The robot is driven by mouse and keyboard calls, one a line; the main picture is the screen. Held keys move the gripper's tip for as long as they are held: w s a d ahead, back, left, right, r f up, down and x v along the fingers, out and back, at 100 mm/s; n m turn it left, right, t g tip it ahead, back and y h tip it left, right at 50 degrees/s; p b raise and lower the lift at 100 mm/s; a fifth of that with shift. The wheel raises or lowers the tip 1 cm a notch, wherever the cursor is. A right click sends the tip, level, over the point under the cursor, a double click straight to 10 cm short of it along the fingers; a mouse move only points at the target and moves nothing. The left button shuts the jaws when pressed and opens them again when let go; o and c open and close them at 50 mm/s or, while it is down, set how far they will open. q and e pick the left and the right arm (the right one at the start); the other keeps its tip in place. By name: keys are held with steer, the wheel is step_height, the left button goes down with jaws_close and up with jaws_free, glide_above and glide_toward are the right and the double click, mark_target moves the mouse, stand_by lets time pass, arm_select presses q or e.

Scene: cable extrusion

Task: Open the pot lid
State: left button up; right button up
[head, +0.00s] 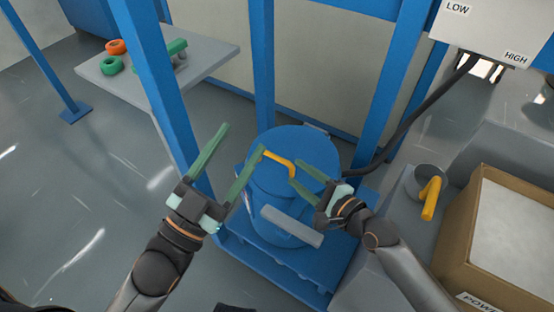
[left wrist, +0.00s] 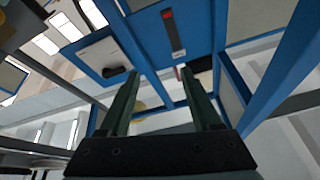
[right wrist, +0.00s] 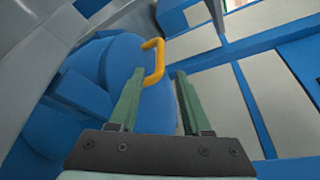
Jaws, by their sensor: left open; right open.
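The pot (head: 262,196) is a blue drum with a round blue lid (head: 308,143). A yellow bar handle (head: 279,160) is on the lid, which looks closed. My right gripper (head: 298,174) is open over the lid, its fingertips close to the right end of the handle. In the right wrist view, the handle (right wrist: 158,62) shows between the open fingertips (right wrist: 158,72), nearer the left finger; I cannot tell if they touch. My left gripper (head: 243,138) is open and empty to the left of the pot, pointing up and away in the head view.
Blue frame posts (head: 262,65) stand behind and left of the pot. A grey table (head: 215,57) with green and orange rings is at the back left. A cardboard box (head: 459,232), a grey cup with a yellow handle (head: 432,197) and a black cable (head: 412,121) are on the right.

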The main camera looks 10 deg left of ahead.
mark_target(283, 163)
steer(key=b+x, duration=0.1)
steer(key=x, duration=0.3)
steer(key=shift+w+a+f, duration=0.15)
steer(key=shift+a+f, duration=0.05)
steer(key=b+x, duration=0.1)
steer(key=x, duration=0.2)
steer(key=shift+w+a+b, duration=0.2)
steer(key=shift+b, duration=0.15)
steer(key=shift+w+a+f, duration=0.1)
steer(key=shift+w+a, duration=0.2)
steer(key=shift+a, duration=0.15)
arm_select(q)
steer(key=s+d+r+m+t+h, duration=0.1)
steer(key=s+r+m+h, duration=0.4)
steer(key=r+h, duration=0.2)
steer(key=shift+s, duration=0.35)
arm_select(e)
steer(key=shift+c, duration=0.3)
jaws_close()
